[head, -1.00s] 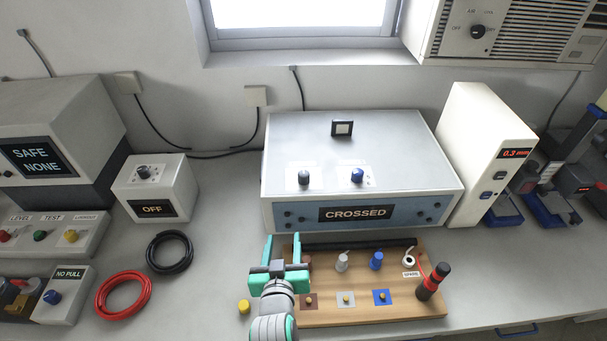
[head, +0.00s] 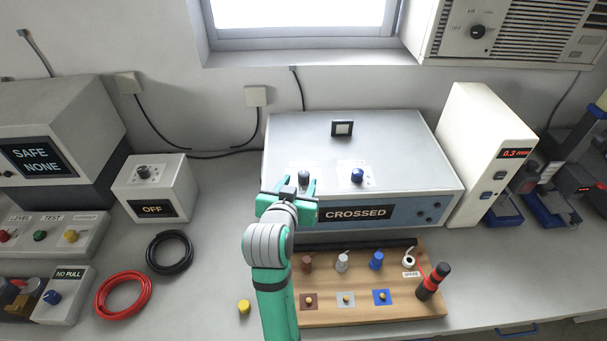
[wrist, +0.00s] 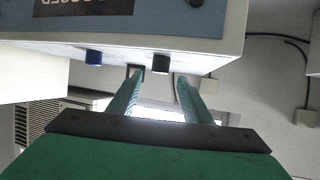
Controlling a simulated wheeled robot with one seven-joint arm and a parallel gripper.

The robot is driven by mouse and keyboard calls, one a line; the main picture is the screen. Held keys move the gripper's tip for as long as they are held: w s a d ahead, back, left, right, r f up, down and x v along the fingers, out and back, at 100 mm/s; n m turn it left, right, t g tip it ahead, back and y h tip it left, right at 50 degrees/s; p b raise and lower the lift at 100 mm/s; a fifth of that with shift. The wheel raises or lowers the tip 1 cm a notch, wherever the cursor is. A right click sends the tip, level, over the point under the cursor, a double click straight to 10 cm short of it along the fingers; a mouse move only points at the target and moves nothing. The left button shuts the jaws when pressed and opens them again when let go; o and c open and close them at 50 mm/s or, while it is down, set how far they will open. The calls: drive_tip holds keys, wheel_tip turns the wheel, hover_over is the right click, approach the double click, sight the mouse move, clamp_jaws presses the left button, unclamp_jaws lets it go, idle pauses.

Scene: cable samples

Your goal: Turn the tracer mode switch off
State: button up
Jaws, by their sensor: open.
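A grey box (head: 400,150) with a blue front and a "CROSSED" display (head: 356,213) has two knobs on its top. The left knob is dark grey (head: 304,176), the right one blue (head: 357,175). Their labels are too small to read, so I cannot tell which is the tracer mode switch. My gripper (head: 288,186) is open at the dark knob. In the wrist view, which is upside down, the dark knob (wrist: 161,63) shows between the fingertips (wrist: 158,76), with no clear contact. The blue knob (wrist: 93,57) is off to one side.
A small black-framed square (head: 342,128) stands at the back of the box top. A wooden board (head: 350,315) with coloured posts and a red-black tool (head: 431,282) lies in front. A small box (head: 155,185) with a knob reads "OFF" at left. A white unit (head: 490,150) stands right.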

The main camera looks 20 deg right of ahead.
sight(303, 176)
drive_tip(key=x, duration=0.6)
drive_tip(key=shift+w+d+f, duration=0.15)
drive_tip(key=shift+w, duration=0.1)
drive_tip(key=shift+c, duration=0.7)
drive_tip(key=c, duration=0.9)
